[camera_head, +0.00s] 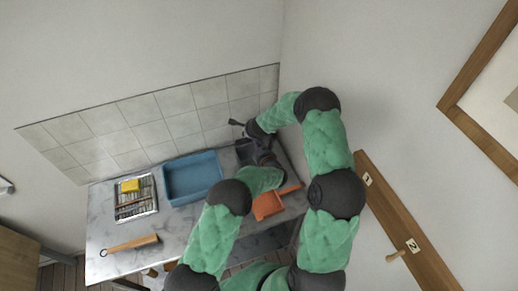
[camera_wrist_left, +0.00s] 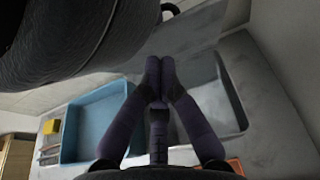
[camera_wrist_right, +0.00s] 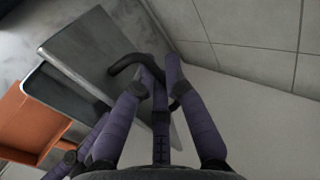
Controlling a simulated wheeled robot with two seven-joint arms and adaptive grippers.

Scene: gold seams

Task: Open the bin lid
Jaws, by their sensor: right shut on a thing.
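The grey bin (camera_wrist_left: 232,92) stands at the right end of the counter, its inside partly visible in the left wrist view. Its flat grey lid (camera_wrist_right: 105,55) is tilted up from the bin's rim. My right gripper (camera_wrist_right: 152,78) is shut on the lid's black handle (camera_wrist_right: 122,66); it also shows at the back of the head view (camera_head: 246,127). My left gripper (camera_wrist_left: 159,80) is shut and empty, with its fingertips together, close over the bin's edge on the tray side. In the head view it is near the bin (camera_head: 266,157). My arms hide much of the bin there.
A blue tray (camera_head: 191,198) lies left of the bin. An orange dustpan (camera_head: 267,207) lies in front of the bin. A rack (camera_head: 148,204) with a yellow sponge (camera_head: 130,185) and a wooden-handled tool (camera_head: 130,245) lie farther left. A tiled wall (camera_head: 130,130) stands close behind.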

